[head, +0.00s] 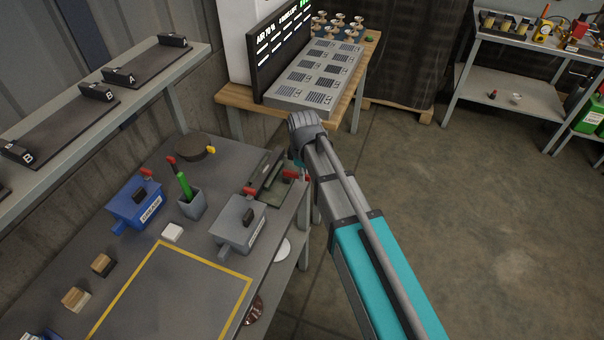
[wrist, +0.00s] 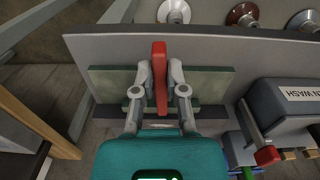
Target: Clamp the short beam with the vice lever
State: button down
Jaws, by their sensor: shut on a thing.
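The vice lever (wrist: 160,75) is a red upright bar in the wrist view. My gripper (wrist: 160,88) has one finger on each side of it and is shut on it. A dark green fixture (wrist: 215,82), which looks like the vice, lies behind the fingers and sticks out to both sides of them. In the head view the fixture (head: 272,182) is at the right end of the grey workbench, partly hidden by my arm. I cannot make out the short beam apart from the fixture.
A grey lidded box (head: 240,224) with a red handle stands close to the fixture; a blue box (head: 133,203) is further left. A green-handled tool stands in a grey cup (head: 192,205). A yellow-framed area (head: 180,290) of the bench is clear. Insulator discs (wrist: 243,14) sit beyond the bench edge.

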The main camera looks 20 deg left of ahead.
jog(key=c, duration=0.7)
grip_release()
